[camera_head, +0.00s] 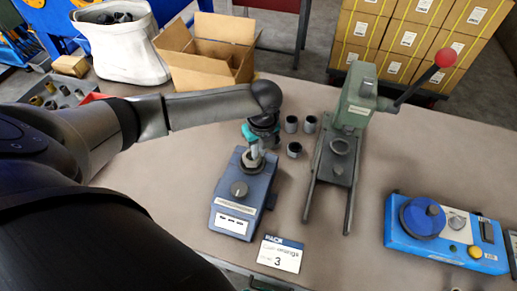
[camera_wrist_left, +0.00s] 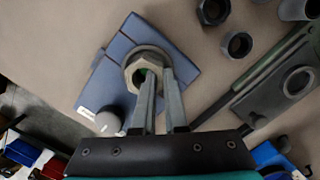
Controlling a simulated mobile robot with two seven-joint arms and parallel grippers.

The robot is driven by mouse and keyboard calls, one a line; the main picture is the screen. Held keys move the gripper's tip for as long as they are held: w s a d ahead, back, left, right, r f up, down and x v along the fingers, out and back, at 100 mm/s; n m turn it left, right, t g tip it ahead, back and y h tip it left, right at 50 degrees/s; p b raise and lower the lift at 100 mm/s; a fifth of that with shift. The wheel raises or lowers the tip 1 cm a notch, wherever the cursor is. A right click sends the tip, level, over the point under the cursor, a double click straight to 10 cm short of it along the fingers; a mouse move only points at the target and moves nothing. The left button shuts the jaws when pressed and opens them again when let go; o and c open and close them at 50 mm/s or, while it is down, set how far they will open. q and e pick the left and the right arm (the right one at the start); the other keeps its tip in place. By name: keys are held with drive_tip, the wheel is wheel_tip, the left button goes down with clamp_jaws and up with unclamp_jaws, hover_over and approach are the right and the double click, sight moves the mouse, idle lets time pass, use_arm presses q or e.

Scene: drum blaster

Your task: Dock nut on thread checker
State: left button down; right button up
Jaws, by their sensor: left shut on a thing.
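The thread checker (camera_head: 229,207) is a slate-blue box with a grey knob on top, standing on the table in front of me. My left gripper (camera_head: 257,148) is over its far end, with the fingers pointing down. It is shut on a grey hex nut (camera_wrist_left: 133,63), which in the left wrist view lies at the fingertips over the thread checker (camera_wrist_left: 103,84). The fingers cover part of the nut, and I cannot tell whether it touches the checker or sits around its post. My right gripper is not in view.
Several loose nuts (camera_head: 294,149) stand right of the checker. A green press (camera_head: 357,103) with a red-knobbed lever stands beyond them. A bright blue device (camera_head: 400,235) is at the right. A cardboard box (camera_head: 215,72) stands behind.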

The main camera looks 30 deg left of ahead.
use_arm(q)
drive_tip(key=shift+r, duration=0.1)
idle(0.3)
drive_tip(key=shift+p, duration=0.5)
drive_tip(key=shift+f+b, duration=0.35)
drive_tip(key=shift+f, duration=0.35)
drive_tip(key=c, duration=1.2)
unclamp_jaws()
drive_tip(key=shift+c, duration=0.2)
wheel_tip(320, 180, up, 11)
drive_tip(key=d+p, duration=0.1)
drive_tip(key=p, duration=1.2)
drive_tip(key=shift+s, duration=0.35)
drive_tip(key=shift+d, duration=0.1)
